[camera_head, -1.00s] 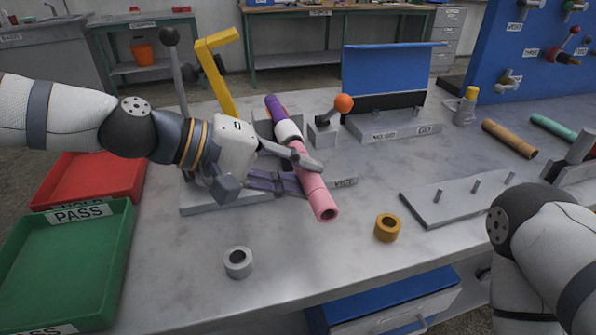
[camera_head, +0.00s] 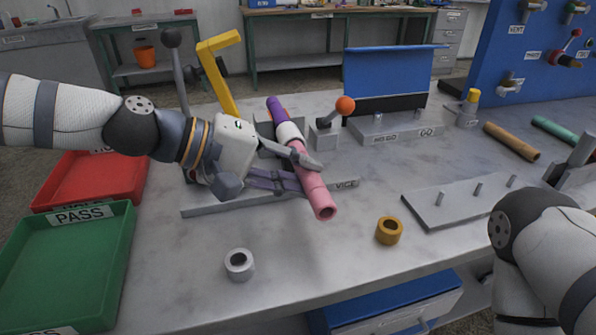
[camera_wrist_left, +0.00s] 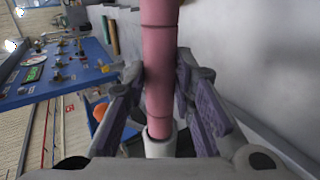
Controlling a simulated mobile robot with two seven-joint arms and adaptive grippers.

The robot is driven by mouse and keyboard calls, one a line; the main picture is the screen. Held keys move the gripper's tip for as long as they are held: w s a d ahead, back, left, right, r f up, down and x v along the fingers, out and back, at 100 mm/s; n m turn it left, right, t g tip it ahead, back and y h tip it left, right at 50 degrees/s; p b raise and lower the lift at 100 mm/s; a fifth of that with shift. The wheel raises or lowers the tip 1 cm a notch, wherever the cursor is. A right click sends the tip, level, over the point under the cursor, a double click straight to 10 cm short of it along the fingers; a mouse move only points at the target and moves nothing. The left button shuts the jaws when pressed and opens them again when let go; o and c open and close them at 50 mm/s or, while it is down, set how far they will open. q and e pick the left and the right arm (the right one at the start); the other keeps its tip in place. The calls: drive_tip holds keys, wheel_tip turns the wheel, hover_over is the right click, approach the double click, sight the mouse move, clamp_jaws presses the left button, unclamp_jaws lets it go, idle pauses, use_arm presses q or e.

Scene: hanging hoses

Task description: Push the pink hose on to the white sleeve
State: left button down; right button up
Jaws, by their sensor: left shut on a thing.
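The pink hose (camera_head: 317,191) slants away from the bench front, its open near end towards me. My left gripper (camera_head: 310,175) is shut around it, one finger on each side. The far end of the hose meets the white sleeve (camera_head: 289,132), and a purple hose (camera_head: 276,108) continues beyond the sleeve at the vice (camera_head: 346,184). In the left wrist view the pink hose (camera_wrist_left: 160,60) runs between the fingers and its end sits within the rim of the white sleeve (camera_wrist_left: 160,149). How deep it sits is hidden. My right gripper is out of view.
A yellow bracket (camera_head: 219,72) and an orange-knobbed lever (camera_head: 345,105) stand near the vice. A silver ring (camera_head: 239,265) and a brass ring (camera_head: 389,231) lie in front. A pegged plate (camera_head: 450,207) is right; green (camera_head: 122,262) and red (camera_head: 137,181) trays are left.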

use_arm(q)
drive_tip(key=shift+w+a+r, duration=0.1)
drive_tip(key=shift+w+a, duration=0.15)
drive_tip(key=shift+w, duration=0.4)
drive_tip(key=shift+w+a, duration=0.2)
drive_tip(key=shift+w, duration=0.45)
idle(2.5)
drive_tip(key=c, duration=1.3)
unclamp_jaws()
drive_tip(key=v, duration=1.2)
